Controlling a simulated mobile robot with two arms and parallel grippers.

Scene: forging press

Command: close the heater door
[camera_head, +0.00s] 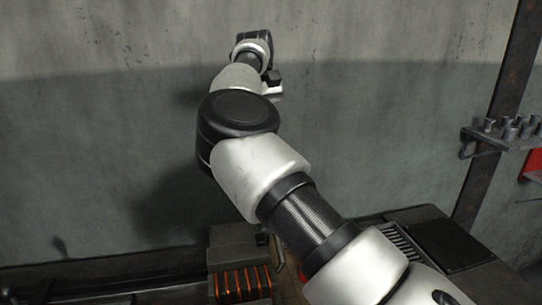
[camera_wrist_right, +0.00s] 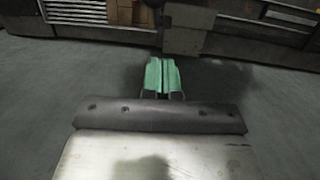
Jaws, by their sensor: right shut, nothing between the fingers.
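A grey housing (camera_head: 232,250) with glowing orange bars (camera_head: 243,284) at its front shows at the bottom of the head view; it looks like the heater. I cannot make out its door for certain. My right arm reaches from the lower right up toward the wall, and its gripper is not clearly visible in the head view. In the right wrist view my right gripper (camera_wrist_right: 163,78) has green fingers, side by side, shut and empty. My left gripper is not in view.
A plain grey wall (camera_head: 100,150) fills the back. A rack with several pegs (camera_head: 505,130) stands at the right beside a dark post (camera_head: 490,110). A dark bench top (camera_head: 445,243) lies lower right. Brown blocks (camera_wrist_right: 126,12) and a grey box (camera_wrist_right: 188,30) line the wrist view's top.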

